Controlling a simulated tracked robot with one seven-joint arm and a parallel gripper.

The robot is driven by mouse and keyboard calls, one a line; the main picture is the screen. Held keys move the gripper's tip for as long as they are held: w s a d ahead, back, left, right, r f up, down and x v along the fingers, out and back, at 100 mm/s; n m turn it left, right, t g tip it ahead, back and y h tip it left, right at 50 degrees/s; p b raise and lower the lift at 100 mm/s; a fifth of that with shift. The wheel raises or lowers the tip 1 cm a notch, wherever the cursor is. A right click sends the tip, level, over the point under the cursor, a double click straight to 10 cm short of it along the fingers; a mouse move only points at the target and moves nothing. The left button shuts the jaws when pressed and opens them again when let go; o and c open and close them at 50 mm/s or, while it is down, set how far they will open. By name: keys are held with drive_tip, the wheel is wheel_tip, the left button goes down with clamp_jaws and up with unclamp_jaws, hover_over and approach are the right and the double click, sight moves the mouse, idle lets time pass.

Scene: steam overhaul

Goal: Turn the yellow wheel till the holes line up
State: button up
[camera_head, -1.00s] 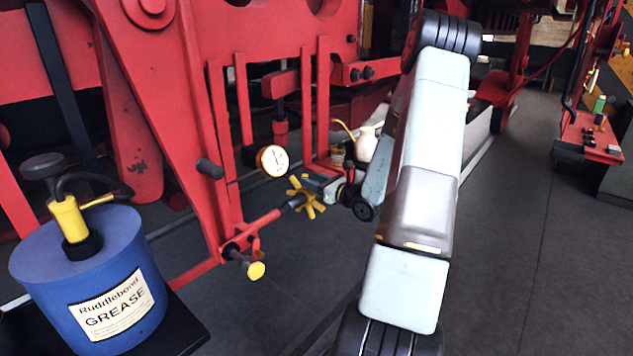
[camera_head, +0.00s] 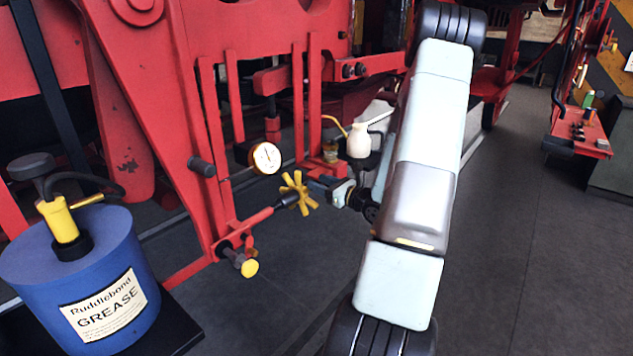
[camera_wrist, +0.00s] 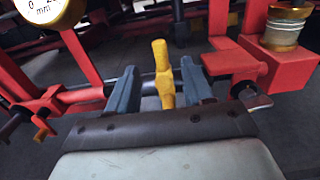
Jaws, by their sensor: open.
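The yellow wheel (camera_head: 298,192) has several stubby spokes and sits on the end of a dark hub and red rod at the middle of the head view. In the wrist view one yellow spoke (camera_wrist: 164,75) stands upright between my fingers. My gripper (camera_wrist: 160,80) is open, with one dark finger on each side of that spoke and a gap on both sides. In the head view my gripper (camera_head: 322,186) is at the wheel's right side, partly hidden by my arm. The holes cannot be made out in either view.
A white dial gauge (camera_head: 265,158) stands just above the wheel; it also shows at the wrist view's upper left (camera_wrist: 45,8). A cream oil can (camera_head: 359,140) stands behind my wrist. A blue grease drum (camera_head: 80,280) is at lower left. Red linkage bars surround the wheel.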

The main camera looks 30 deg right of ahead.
sight(313, 204)
drive_tip(key=shift+s, duration=0.15)
wheel_tip(313, 204, down, 9)
drive_tip(key=s, duration=0.2)
drive_tip(key=shift+d+x, duration=0.15)
drive_tip(key=shift+x, duration=1.25)
drive_tip(key=shift+d+x, duration=0.15)
drive_tip(key=shift+x, duration=1.2)
drive_tip(key=shift+w+f, duration=0.1)
clamp_jaws()
drive_tip(key=shift+d+r, duration=0.1)
drive_tip(key=shift+r, duration=1.3)
